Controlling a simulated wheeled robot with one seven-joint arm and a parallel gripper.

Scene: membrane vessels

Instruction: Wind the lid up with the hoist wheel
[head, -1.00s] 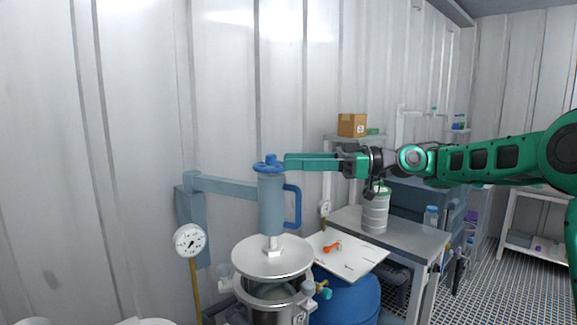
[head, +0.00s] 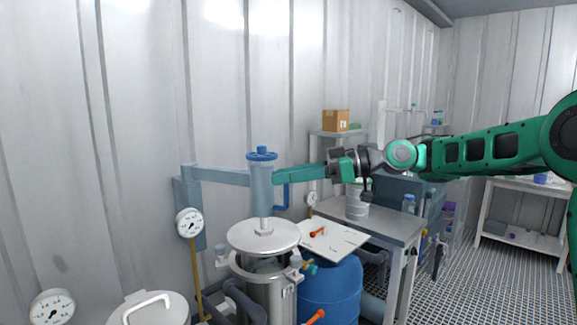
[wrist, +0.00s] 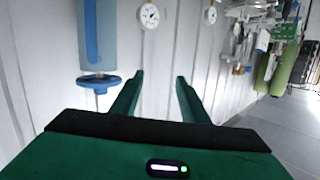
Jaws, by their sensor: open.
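The blue hoist wheel (head: 262,154) tops a pale blue column (head: 261,188). In the wrist view, which looks upside down, the wheel (wrist: 98,82) lies left of my fingers. The round steel lid (head: 263,235) hangs level on a short stem under the column. A gap separates it from the steel vessel (head: 270,293). My gripper (head: 277,178) is open and empty, a little lower than the wheel and to the right of the column. The head view does not show whether its tips touch the column. The wrist view (wrist: 159,77) shows nothing between the fingers.
A blue handle (head: 287,197) sits right of the column. A pale arm (head: 216,176) joins the column to its wall bracket. A bench (head: 385,222) stands behind. Gauges (head: 189,223) are at left.

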